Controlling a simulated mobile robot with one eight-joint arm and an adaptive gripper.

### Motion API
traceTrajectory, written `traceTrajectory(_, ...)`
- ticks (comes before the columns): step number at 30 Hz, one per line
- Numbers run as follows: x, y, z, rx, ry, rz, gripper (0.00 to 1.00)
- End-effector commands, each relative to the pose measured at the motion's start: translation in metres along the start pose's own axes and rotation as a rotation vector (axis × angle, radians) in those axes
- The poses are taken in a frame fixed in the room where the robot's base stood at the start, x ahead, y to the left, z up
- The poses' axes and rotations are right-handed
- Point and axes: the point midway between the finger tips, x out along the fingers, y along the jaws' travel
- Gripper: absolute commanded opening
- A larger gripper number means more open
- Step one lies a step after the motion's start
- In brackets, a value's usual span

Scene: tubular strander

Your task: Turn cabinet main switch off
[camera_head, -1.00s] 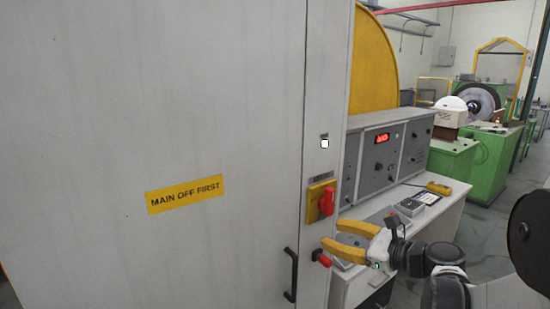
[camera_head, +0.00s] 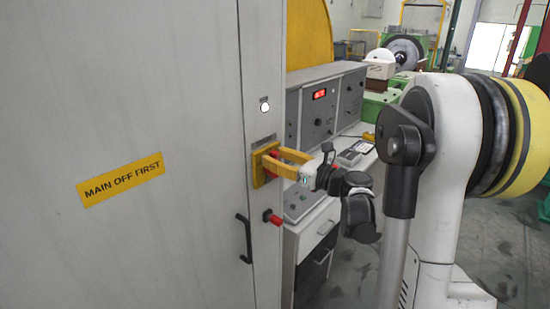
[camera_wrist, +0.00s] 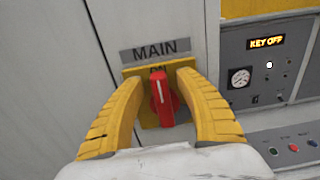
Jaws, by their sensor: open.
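The main switch is a red rotary handle (camera_wrist: 164,98) on a yellow plate (camera_wrist: 133,72), under a label reading "MAIN" on the grey cabinet (camera_head: 160,230). In the wrist view the handle stands upright, with partly hidden lettering just above it. My gripper (camera_wrist: 155,85) is open, with its yellow fingers on either side of the handle. A gap shows between each finger and the handle. In the head view my gripper (camera_head: 272,164) is at the yellow plate (camera_head: 258,176) and covers most of the red handle.
A red knob (camera_head: 272,218) sticks out below the switch, beside a black door handle (camera_head: 243,238). A white lamp (camera_head: 264,106) is above. A grey control panel (camera_head: 318,118) on a desk stands right of the cabinet; its display reads "KEY OFF" in the wrist view.

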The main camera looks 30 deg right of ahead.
Motion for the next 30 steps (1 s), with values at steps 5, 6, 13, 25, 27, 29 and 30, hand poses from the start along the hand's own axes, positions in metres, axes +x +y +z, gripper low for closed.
traceTrajectory(5,0.0019,0.0000,0.0001,0.000,0.000,0.000,0.41)
traceTrajectory(6,0.0019,0.0000,0.0001,0.000,0.000,0.000,0.41)
traceTrajectory(13,0.0016,0.0001,0.0001,-0.001,0.000,0.000,0.00)
traceTrajectory(25,0.0017,0.0013,0.0000,-0.026,0.000,0.000,0.00)
traceTrajectory(27,0.0017,0.0024,-0.0002,-0.050,0.000,0.000,0.00)
traceTrajectory(29,0.0018,0.0036,-0.0005,-0.078,0.000,0.000,0.00)
traceTrajectory(30,0.0018,0.0045,-0.0007,-0.099,0.000,0.000,0.00)
